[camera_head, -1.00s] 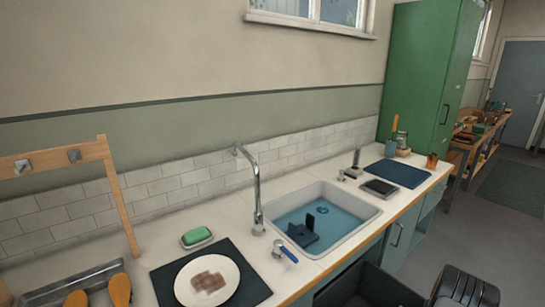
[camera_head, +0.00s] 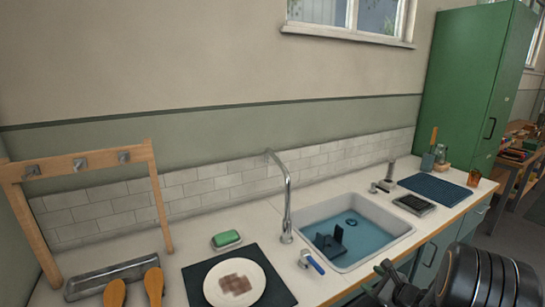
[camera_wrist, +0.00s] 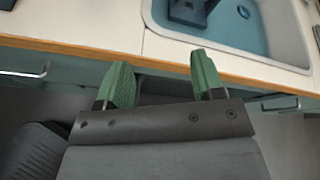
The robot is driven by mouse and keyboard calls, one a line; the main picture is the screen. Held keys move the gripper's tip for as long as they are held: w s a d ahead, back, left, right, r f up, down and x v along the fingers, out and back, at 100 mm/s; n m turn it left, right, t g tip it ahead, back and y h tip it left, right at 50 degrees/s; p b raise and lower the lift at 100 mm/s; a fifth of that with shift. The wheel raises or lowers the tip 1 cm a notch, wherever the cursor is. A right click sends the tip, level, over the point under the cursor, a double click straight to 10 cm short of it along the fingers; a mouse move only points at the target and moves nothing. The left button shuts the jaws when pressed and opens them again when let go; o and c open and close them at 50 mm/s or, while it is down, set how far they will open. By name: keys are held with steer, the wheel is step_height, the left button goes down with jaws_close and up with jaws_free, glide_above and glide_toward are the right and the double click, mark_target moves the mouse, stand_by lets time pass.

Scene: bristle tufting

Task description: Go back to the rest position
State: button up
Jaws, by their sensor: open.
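My gripper (camera_wrist: 163,82) shows in the wrist view with its two green fingers apart and nothing between them. It hangs in front of the counter's wooden front edge, below the sink. In the camera_head view my dark arm fills the lower right corner, and part of my gripper (camera_head: 386,272) shows beside the counter front. The sink (camera_head: 388,244) holds blue water with a dark object (camera_head: 330,242) in it. A white plate (camera_head: 212,291) with a brown patch lies on a dark mat (camera_head: 277,290) left of the sink.
A chrome tap (camera_head: 288,205) stands behind the sink's left side. A blue-handled tool (camera_head: 314,264) and a green soap bar (camera_head: 226,238) lie on the counter. A wooden rack (camera_head: 160,205) stands at left. A green cabinet (camera_head: 470,80) stands at right.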

steer(key=s+a+r+n+g+y, duration=0.4)
steer(key=a+r+n, duration=0.4)
steer(key=a, duration=0.4)
steer(key=s+a+r+n+g+h+p, duration=0.1)
steer(key=s+r+n+h, duration=0.3)
steer(key=s+n, duration=0.4)
steer(key=s+a+r+n+g+h+p, duration=0.2)
steer(key=s+a+r+n+g+h, duration=0.1)
steer(key=s+n, duration=0.6)
steer(key=shift+s+a+r+n+g+h, duration=0.3)
steer(key=shift+a+r+n+g+h, duration=0.25)
steer(key=shift+h, duration=0.85)
steer(key=shift+d+m, duration=0.1)
steer(key=shift+m, duration=0.15)
